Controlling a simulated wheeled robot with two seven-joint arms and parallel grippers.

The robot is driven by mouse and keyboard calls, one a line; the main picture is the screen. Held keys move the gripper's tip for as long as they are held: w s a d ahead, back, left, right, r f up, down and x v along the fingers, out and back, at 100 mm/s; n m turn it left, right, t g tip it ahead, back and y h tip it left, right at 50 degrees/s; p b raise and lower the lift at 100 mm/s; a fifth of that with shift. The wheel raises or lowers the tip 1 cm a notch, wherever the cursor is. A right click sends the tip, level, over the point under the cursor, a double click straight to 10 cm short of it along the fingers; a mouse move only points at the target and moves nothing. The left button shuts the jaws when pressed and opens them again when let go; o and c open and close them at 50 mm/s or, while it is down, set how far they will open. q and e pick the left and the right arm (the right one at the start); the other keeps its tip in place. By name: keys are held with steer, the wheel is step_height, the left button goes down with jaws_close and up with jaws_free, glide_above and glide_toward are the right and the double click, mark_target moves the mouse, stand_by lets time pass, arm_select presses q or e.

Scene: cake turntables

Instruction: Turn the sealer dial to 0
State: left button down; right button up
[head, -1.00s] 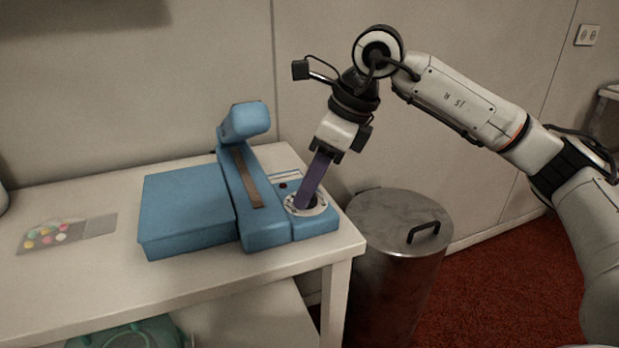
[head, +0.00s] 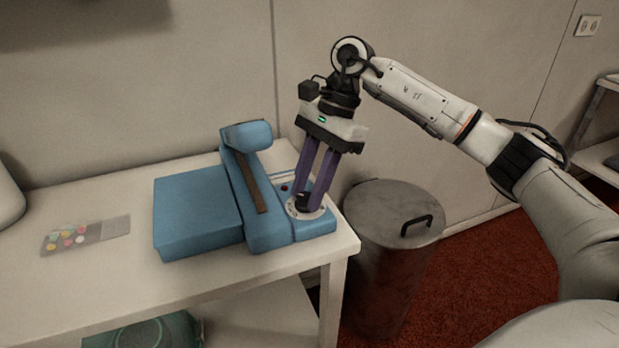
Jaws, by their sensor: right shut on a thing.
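The blue sealer (head: 200,210) stands on the white table, with its raised arm and sealing strip in the middle. Its dial is a black knob (head: 303,201) on a round white scale plate (head: 318,214) at the right end. My right gripper (head: 310,199) points down from above, and its two purple fingers are shut on the dial knob. The fingers partly hide the knob and the scale, and I cannot read which number the dial points to. My left gripper is not in view.
The white table (head: 90,295) ends just right of the sealer. A metal bin (head: 390,245) with a handled lid stands beside it. A flat packet with coloured pieces (head: 75,238) lies at the left. A green object (head: 150,332) is on the lower shelf.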

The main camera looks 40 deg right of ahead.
steer(key=n+g, duration=0.1)
steer(key=n, duration=0.1)
steer(key=n+p, duration=0.1)
steer(key=n, duration=0.1)
steer(key=shift+w+a+n+g, duration=0.1)
steer(key=shift+w+n+g, duration=0.05)
steer(key=shift+n+g, duration=0.2)
steer(key=n, duration=0.2)
steer(key=n+g+h+p, duration=0.1)
steer(key=n, duration=0.1)
steer(key=shift+w+a+g+h, duration=0.1)
steer(key=shift+g+h, duration=0.15)
steer(key=shift+h, duration=0.05)
steer(key=shift+n+g+h+p, duration=0.3)
steer(key=shift+n+h+p, duration=0.15)
steer(key=shift+n, duration=0.9)
steer(key=shift+f, duration=0.1)
steer(key=o, duration=0.8)
